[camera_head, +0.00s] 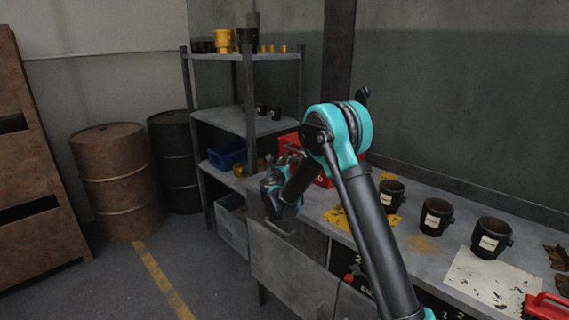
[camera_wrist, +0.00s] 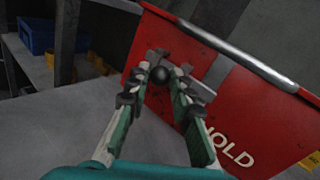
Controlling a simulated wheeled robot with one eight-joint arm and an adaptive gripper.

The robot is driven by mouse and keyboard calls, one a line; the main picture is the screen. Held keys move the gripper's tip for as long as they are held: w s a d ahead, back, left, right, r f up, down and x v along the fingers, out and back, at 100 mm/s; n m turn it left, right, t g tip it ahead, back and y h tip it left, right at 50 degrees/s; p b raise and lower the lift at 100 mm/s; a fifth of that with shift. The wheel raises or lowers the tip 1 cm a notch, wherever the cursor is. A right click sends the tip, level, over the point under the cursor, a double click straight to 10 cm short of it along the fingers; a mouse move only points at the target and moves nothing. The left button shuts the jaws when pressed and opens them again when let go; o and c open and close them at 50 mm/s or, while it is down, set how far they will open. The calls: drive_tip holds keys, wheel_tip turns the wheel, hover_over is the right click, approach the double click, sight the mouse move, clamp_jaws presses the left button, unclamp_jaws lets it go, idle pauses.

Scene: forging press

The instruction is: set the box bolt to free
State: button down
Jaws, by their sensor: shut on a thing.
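A red box (camera_wrist: 218,105) with a grey metal edge along its top fills the right of the wrist view. The word HOLD shows in pale letters on its face. The box bolt shows as a dark round knob (camera_wrist: 159,74) in front of that face, between the fingertips of my gripper (camera_wrist: 158,68). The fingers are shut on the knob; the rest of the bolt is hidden. In the head view the red box (camera_head: 318,178) stands on the bench, partly behind my arm, and my gripper's fingertips cannot be made out there.
The grey bench (camera_head: 420,240) carries several black cups, a yellow cloth (camera_head: 338,216), a paper sheet (camera_head: 484,282) and a red-handled item (camera_head: 545,306). A shelf rack (camera_head: 247,110) with a blue bin (camera_head: 227,156) stands left of the box. Barrels (camera_head: 112,180) stand farther left.

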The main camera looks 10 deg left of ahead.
drive_tip(key=shift+w+a, duration=1.2)
drive_tip(key=shift+a, duration=0.3)
drive_tip(key=c, duration=1.3)
unclamp_jaws()
drive_tip(key=shift+a, duration=0.1)
drive_tip(key=shift+c, duration=0.2)
drive_tip(key=shift+s, duration=0.1)
drive_tip(key=s, duration=1.1)
drive_tip(key=shift+s+a, duration=0.35)
drive_tip(key=shift+s, duration=0.05)
